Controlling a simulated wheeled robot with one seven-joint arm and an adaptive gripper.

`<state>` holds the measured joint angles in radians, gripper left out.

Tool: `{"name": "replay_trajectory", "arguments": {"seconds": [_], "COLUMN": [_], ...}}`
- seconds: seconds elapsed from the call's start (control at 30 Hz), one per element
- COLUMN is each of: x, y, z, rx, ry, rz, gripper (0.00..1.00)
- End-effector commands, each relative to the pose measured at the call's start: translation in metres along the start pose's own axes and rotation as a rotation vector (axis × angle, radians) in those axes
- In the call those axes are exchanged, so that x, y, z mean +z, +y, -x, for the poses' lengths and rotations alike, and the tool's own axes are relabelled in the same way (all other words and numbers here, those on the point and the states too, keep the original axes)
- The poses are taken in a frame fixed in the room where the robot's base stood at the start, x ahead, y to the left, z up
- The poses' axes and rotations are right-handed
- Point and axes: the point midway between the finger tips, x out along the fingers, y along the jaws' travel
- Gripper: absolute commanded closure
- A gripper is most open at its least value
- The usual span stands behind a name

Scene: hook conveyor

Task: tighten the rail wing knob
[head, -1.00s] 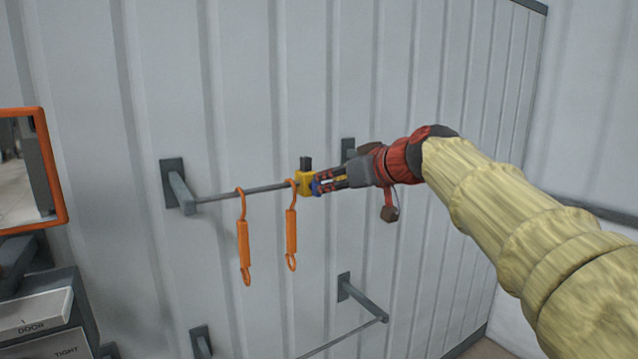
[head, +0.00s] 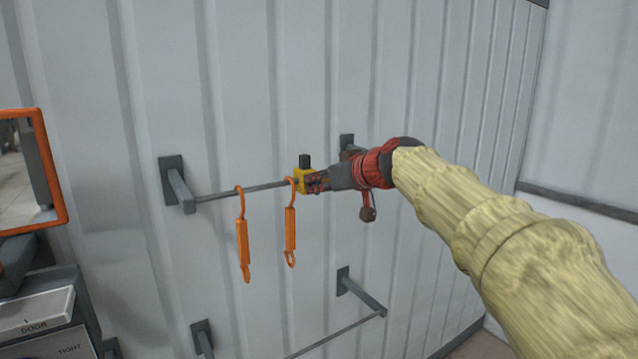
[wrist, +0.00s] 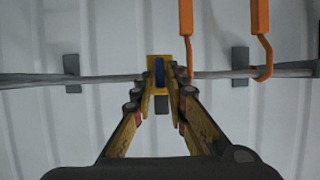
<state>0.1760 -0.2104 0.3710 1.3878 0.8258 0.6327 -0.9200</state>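In the wrist view the knob lies upright between my fingertips, in front of the yellow block (wrist: 158,60). My gripper (head: 318,181) is at the block in the head view, and its fingers hide the knob there. In the wrist view my gripper (wrist: 160,78) is partly open, its fingers converging on either side of the knob with narrow gaps showing.
Two orange hooks (head: 243,245) (head: 290,230) hang from the rail just left of the clamp. A lower rail (head: 335,335) runs beneath. At left are an orange-framed mirror (head: 62,190) and a panel (head: 35,315) labelled DOOR and TIGHT. The ribbed wall is close behind.

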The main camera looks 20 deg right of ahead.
Motion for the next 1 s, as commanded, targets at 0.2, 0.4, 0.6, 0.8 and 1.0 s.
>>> {"name": "replay_trajectory", "arguments": {"seconds": [0.2,0.4,0.6,0.8,1.0], "x": [0.0,0.0,0.0001,0.0012,0.003], "y": [0.0,0.0,0.0001,0.0015,0.0038], "z": [0.0001,0.0001,0.0001,-0.0003,-0.0012], "rx": [0.0,0.0,-0.001,-0.014,-0.054], "ry": [0.0,0.0,0.0,0.001,0.001], "rz": [0.0,0.0,-0.002,-0.036,-0.135], "gripper": [0.99,1.0,1.0,1.0,1.0]}}
